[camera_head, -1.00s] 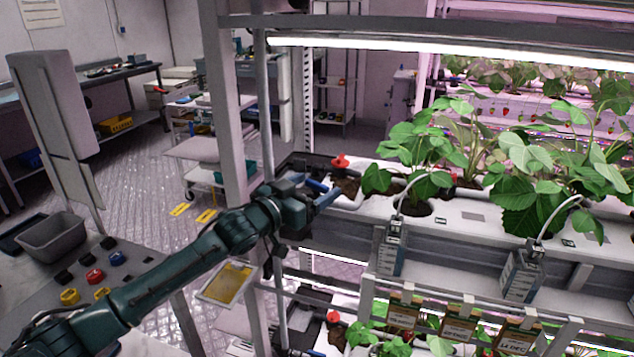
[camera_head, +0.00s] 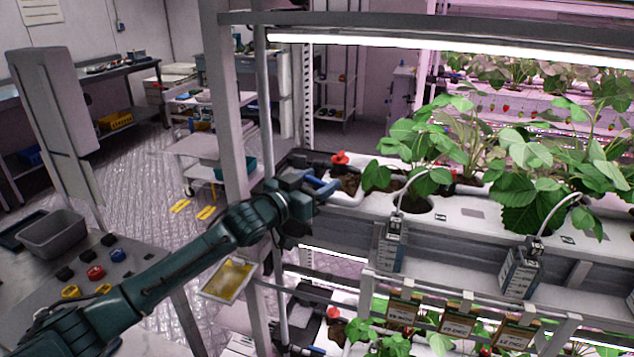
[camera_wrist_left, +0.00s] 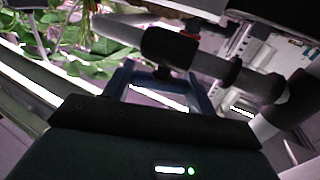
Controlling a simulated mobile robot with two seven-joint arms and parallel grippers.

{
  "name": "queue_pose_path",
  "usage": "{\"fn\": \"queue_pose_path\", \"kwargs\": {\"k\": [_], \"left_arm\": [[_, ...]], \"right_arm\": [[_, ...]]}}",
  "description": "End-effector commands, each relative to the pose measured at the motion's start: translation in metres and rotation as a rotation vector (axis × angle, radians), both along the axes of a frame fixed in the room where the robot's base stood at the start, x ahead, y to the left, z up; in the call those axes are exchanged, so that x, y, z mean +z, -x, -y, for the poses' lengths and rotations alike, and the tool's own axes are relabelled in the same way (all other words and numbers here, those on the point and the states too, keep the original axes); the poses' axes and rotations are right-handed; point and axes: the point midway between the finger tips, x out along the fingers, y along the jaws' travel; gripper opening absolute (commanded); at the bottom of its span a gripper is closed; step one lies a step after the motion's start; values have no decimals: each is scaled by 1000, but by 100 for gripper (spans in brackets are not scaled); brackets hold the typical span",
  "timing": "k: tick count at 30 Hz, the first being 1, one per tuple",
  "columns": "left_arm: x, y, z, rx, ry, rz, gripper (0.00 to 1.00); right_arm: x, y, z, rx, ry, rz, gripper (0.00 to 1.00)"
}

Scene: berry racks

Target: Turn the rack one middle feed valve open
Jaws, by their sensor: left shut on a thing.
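A feed valve with a red handle (camera_head: 340,158) stands at the left end of the white planting channel (camera_head: 350,196) on the rack's plant tier. My left gripper (camera_head: 322,187), with blue fingers, is at this end of the channel, just below and left of the red handle. In the left wrist view, the blue fingers (camera_wrist_left: 163,90) reach to a black valve body (camera_wrist_left: 170,48) on a grey pipe, with a bit of red beside it. They are shut on the valve; the exact contact is hard to see. My right gripper is not in view.
A grey rack post (camera_head: 228,110) stands left of the gripper, close to my arm. Strawberry plants (camera_head: 425,140) fill the channel to the right. Another red handle (camera_head: 333,313) shows on the tier below. A yellow card (camera_head: 228,279) hangs below my forearm.

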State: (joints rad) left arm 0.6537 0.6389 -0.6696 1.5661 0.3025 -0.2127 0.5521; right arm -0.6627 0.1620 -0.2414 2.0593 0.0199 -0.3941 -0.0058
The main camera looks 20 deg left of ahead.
Motion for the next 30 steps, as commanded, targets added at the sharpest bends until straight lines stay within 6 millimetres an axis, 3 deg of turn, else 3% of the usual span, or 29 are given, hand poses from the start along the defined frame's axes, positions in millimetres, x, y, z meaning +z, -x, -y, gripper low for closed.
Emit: {"fn": "queue_pose_path", "kwargs": {"k": [8, 21, 30], "left_arm": [[-1, 0, 6, 33, 4, 4, 34], [2, 0, 5, 310, 9, 9, 34], [2, 0, 1, 396, 1, 5, 34]], "right_arm": [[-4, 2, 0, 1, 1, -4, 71], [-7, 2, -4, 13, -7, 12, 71], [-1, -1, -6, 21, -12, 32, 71]]}}
